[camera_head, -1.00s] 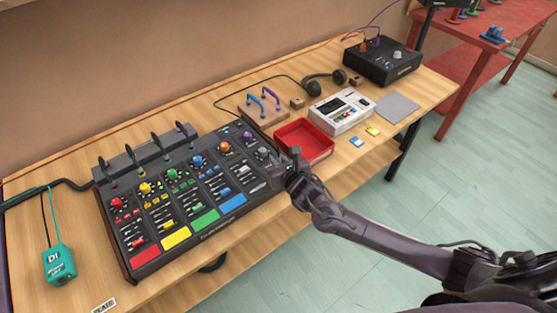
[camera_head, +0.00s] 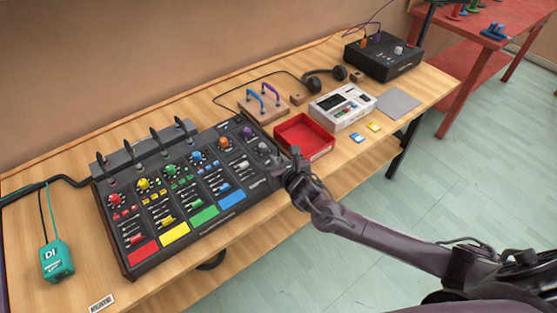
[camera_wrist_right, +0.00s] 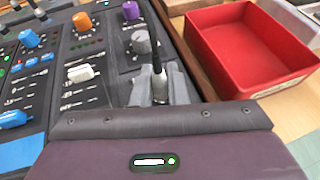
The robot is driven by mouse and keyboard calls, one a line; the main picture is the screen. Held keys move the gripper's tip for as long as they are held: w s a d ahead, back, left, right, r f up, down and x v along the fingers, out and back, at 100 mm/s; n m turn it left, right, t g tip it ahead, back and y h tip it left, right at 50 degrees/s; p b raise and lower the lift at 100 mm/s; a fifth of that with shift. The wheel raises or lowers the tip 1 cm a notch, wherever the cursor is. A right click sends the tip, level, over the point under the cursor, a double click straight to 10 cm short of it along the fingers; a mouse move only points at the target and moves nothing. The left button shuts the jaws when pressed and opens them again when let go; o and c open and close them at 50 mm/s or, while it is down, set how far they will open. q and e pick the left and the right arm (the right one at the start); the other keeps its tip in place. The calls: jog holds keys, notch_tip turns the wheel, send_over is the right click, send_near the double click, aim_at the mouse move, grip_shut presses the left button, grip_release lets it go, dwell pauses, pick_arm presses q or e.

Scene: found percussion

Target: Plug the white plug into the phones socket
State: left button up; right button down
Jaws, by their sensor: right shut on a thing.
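My right gripper (camera_head: 277,168) is at the right end of the black mixer (camera_head: 128,266), low over its front right corner. In the right wrist view its fingers (camera_wrist_right: 160,88) are shut on a small pale piece with a thin dark lead (camera_wrist_right: 157,55) rising from it; this looks like the white plug, mostly hidden by the fingers. The fingers are just in front of a grey knob (camera_wrist_right: 142,41) on the mixer's right strip. I cannot make out the phones socket; the fingers cover that part of the panel. My left gripper is not in view.
An empty red tray (camera_head: 321,150) stands right beside the mixer. Behind are a wooden block with handles (camera_head: 243,108), headphones (camera_head: 312,84) and a white device (camera_head: 365,104). A black box (camera_head: 385,69) is at the far end, a teal DI box (camera_head: 57,262) at the near left.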

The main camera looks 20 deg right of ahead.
jog(key=c, duration=1.3)
grip_release()
jog(key=shift+f, duration=0.2)
jog(key=shift+c, duration=0.2)
jog(key=shift+s, duration=0.1)
jog(key=v, duration=0.7)
jog(key=shift+s+r+b, duration=0.25)
jog(key=shift+s+b, duration=0.05)
jog(key=shift+b, duration=0.15)
